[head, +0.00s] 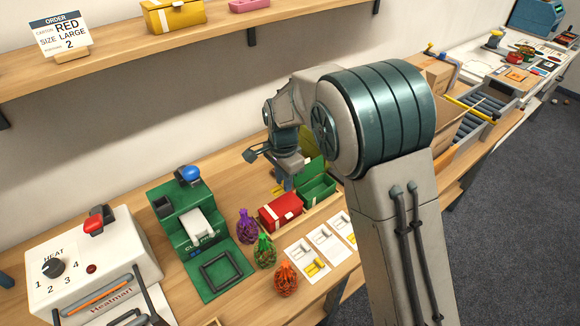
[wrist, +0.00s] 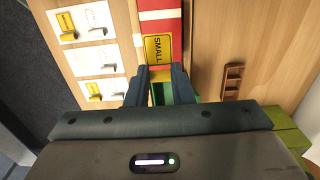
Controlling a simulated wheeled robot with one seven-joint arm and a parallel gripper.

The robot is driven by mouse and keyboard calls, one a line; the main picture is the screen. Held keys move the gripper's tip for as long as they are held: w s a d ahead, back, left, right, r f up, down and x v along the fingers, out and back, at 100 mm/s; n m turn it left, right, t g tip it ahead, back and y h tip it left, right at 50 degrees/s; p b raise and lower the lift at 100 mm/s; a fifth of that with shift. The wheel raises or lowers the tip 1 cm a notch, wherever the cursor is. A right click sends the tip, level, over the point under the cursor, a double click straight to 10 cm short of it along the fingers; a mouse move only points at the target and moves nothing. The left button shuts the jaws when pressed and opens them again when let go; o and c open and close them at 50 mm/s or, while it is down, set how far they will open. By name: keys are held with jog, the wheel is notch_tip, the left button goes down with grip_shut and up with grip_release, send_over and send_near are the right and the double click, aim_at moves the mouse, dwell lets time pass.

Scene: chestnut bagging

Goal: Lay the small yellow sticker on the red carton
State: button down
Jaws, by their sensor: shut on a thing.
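The red carton (head: 281,212) with a white band lies closed on the bench in the head view. It also shows at the top of the wrist view (wrist: 170,8). My gripper (wrist: 163,72) is shut on the small yellow sticker (wrist: 157,48), which reads "SMALL". The sticker extends past the fingertips over the carton's red face; I cannot tell whether it touches. In the head view my gripper (head: 286,183) is just behind the red carton, and the sticker in it is not clear.
An open green carton (head: 318,188) stands right beside the red one. Sticker cards (head: 318,240) lie in front. Netted bags (head: 264,250), a green clipping stand (head: 197,215) and a heat sealer (head: 95,260) are to the left. A brown wooden piece (wrist: 232,80) lies right in the wrist view.

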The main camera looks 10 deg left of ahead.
aim_at(285, 203)
jog(key=shift+w+f, duration=0.6)
jog(key=shift+f, duration=0.05)
jog(key=shift+s+d+f+b, duration=0.1)
jog(key=shift+s+f+b, duration=0.05)
jog(key=shift+f+b, duration=2.1)
jog(key=shift+f, duration=0.9)
jog(key=c, duration=1.2)
grip_release()
jog(key=shift+r, duration=0.15)
